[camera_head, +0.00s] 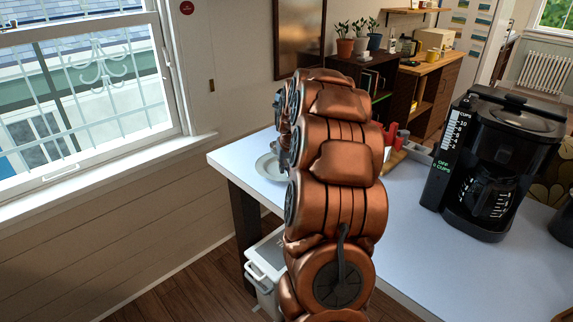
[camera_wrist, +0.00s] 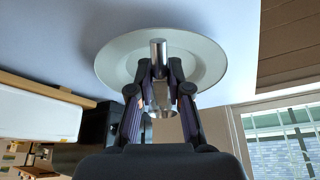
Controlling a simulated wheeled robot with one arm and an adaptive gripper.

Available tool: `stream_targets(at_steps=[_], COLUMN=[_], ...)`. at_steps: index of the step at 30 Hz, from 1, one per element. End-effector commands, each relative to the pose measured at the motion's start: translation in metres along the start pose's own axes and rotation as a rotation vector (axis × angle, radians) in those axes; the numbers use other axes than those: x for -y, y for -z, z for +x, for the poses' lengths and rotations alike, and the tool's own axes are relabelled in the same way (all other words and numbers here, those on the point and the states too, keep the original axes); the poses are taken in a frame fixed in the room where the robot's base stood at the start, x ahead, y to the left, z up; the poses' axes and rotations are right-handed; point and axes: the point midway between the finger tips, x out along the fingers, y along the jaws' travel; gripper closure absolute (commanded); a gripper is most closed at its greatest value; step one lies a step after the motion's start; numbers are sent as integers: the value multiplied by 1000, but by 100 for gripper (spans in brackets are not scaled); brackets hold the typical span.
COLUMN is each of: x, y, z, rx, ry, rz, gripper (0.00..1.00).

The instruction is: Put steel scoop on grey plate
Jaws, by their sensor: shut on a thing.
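My gripper (camera_wrist: 160,74) is shut on the steel scoop (camera_wrist: 158,52) in the wrist view. The scoop's shiny cylindrical end shows beyond the fingertips, and more bright metal shows between the fingers. The round grey plate (camera_wrist: 210,66) lies behind the scoop and fingertips in that view, and the scoop overlaps its middle. The gap between scoop and plate cannot be judged. In the head view the plate (camera_head: 267,169) sits near the table's far left corner, partly hidden by my copper arm.
A black coffee maker (camera_head: 498,165) stands on the right of the white table (camera_head: 440,262). Red items (camera_head: 391,133) and a wooden board (camera_head: 393,160) lie behind my arm. A white bin (camera_head: 266,262) is below the table's left edge. A window (camera_head: 85,90) is at left.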

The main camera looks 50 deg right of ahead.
Motion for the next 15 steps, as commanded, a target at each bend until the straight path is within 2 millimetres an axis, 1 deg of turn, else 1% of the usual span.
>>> stream_targets(at_steps=[5,6,13,15], x=[0,0,0,0], y=[0,0,1,1], z=[0,0,0,0], rx=[-1,-1,-1,-1], ry=[0,0,0,0], rz=[0,0,0,0], gripper=[100,81,57,53])
